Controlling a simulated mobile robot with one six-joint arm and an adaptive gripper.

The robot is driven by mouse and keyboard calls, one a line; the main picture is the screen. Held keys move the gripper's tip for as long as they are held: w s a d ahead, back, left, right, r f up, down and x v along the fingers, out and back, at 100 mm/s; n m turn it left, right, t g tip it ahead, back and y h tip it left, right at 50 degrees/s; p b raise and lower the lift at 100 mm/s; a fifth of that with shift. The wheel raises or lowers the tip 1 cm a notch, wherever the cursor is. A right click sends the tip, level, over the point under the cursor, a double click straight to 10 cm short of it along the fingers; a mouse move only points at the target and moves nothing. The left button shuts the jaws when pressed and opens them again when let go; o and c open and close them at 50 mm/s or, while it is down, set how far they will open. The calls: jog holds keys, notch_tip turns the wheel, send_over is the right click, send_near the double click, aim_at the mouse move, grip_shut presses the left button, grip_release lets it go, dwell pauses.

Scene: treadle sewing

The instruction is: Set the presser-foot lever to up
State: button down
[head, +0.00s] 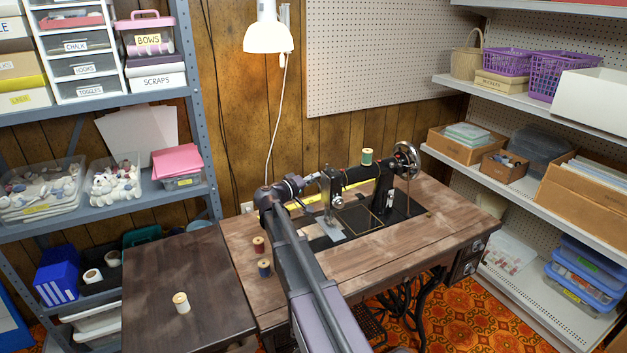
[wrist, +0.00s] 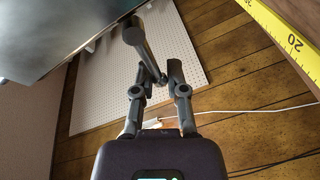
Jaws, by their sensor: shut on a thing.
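The black sewing machine (head: 384,192) stands on the wooden treadle table (head: 240,232), its needle end towards the left. My gripper (head: 318,177) is at that end, beside the machine's head. In the wrist view the two fingers of my gripper (wrist: 158,72) are close around a dark grey rod with a rounded end, which I take for the presser-foot lever (wrist: 134,36). The gripper is shut on it. In the head view the lever is hidden behind my gripper and too small to make out, and I cannot tell its exact setting.
Thread spools stand on the table's left part, a red one (head: 258,244) and a blue one (head: 264,267). A green spool (head: 367,156) tops the machine. A white lamp (head: 268,36) hangs above. A yellow measuring tape (wrist: 285,38) shows in the wrist view. Shelves flank both sides.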

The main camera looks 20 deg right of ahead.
jog(key=c, duration=0.6)
grip_release()
jog(key=shift+c, duration=0.2)
jog(key=shift+f+n, duration=0.15)
jog(key=shift+n, duration=0.25)
